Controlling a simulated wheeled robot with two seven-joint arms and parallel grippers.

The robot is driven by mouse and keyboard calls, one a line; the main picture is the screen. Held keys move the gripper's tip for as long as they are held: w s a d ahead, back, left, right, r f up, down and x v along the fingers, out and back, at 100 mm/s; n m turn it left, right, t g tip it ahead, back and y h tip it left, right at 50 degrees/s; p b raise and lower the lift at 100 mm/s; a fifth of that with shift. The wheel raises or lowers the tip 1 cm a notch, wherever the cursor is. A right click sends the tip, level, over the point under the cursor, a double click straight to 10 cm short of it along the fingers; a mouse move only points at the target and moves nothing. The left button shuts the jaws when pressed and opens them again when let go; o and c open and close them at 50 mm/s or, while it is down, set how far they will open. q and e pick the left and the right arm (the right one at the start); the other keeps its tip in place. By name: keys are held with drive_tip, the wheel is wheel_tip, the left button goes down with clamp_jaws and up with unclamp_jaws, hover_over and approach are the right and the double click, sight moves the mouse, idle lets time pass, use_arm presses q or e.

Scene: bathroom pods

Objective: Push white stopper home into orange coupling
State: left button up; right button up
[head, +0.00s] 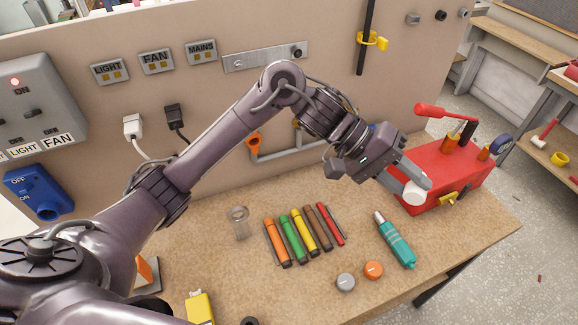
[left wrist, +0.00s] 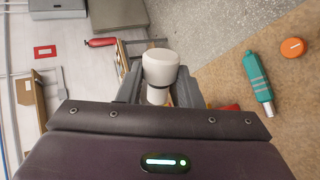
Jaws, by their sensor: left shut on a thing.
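The white stopper (head: 414,194) is held between the fingers of my left gripper (head: 408,184). In the left wrist view, the stopper (left wrist: 160,68) sits upright in the picture between the two fingers (left wrist: 158,88), its wide rounded white part clear of them and a narrower neck below. An orange coupling (head: 254,141) shows at the left end of a grey pipe on the back panel. The gripper and stopper are well to the right of this coupling and apart from it, in front of the red box's left end. My right gripper is not in view.
The red box (head: 462,163) with a lever stands at the bench's right end. Several coloured markers (head: 299,232), a teal tool (head: 395,240), an orange knob (head: 373,270) and a grey knob (head: 345,282) lie on the bench. Bare bench (head: 450,232) shows at front right.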

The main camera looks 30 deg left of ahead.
use_arm(q)
drive_tip(key=a+f+n+t, duration=0.3)
drive_tip(key=a+f+t, duration=0.1)
drive_tip(key=a, duration=0.6)
drive_tip(key=a+f+n+t+p, duration=0.1)
drive_tip(key=a+f+n+t, duration=0.2)
drive_tip(key=a, duration=0.7)
drive_tip(key=a+f+n+t+y+p, duration=0.1)
drive_tip(key=a+f+n+t, duration=0.2)
drive_tip(key=a+f+t, duration=0.3)
drive_tip(key=a+t, duration=0.1)
drive_tip(key=a, duration=0.3)
drive_tip(key=shift+w+a+f+n, duration=0.3)
drive_tip(key=shift+f+n, duration=0.1)
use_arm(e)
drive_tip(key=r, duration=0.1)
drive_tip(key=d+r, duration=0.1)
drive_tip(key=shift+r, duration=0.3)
use_arm(q)
drive_tip(key=shift+p, duration=0.3)
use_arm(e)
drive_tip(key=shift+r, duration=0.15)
